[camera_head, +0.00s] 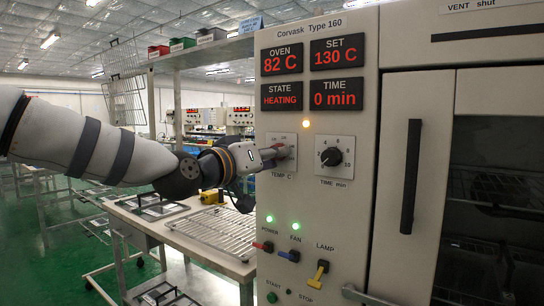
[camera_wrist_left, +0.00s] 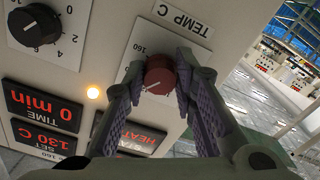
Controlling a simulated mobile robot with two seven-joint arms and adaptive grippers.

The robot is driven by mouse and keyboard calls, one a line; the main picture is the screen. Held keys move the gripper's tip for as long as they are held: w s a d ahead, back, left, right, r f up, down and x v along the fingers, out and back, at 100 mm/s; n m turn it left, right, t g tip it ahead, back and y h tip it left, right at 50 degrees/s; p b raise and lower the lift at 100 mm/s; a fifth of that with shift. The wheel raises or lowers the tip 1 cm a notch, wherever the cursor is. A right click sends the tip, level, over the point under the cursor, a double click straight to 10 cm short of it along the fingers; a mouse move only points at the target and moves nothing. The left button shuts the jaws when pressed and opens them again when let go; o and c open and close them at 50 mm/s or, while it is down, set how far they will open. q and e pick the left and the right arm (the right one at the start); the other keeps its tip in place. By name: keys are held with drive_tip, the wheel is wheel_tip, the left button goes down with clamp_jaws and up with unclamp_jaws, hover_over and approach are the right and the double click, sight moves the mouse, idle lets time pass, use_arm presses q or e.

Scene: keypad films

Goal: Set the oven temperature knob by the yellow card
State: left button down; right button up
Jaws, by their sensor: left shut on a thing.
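In the head view my left gripper (camera_head: 276,153) reaches the panel from the left and mostly hides the knob. The SET display (camera_head: 338,52) reads 130 C. The OVEN display (camera_head: 282,60) reads 82 C. I cannot make out a yellow card in either view. My right gripper is not in view.
A black TIME knob (camera_head: 333,157) sits right of the temperature knob. The STATE display (camera_head: 282,95) reads HEATING and the time reads 0 min. Lever switches, including a yellow LAMP lever (camera_head: 318,274), are below. A cart with a wire rack (camera_head: 215,228) stands left.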

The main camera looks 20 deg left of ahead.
use_arm(q)
drive_tip(key=shift+r, duration=0.15)
idle(0.4)
drive_tip(key=c, duration=1.3)
unclamp_jaws()
drive_tip(key=v, duration=1.2)
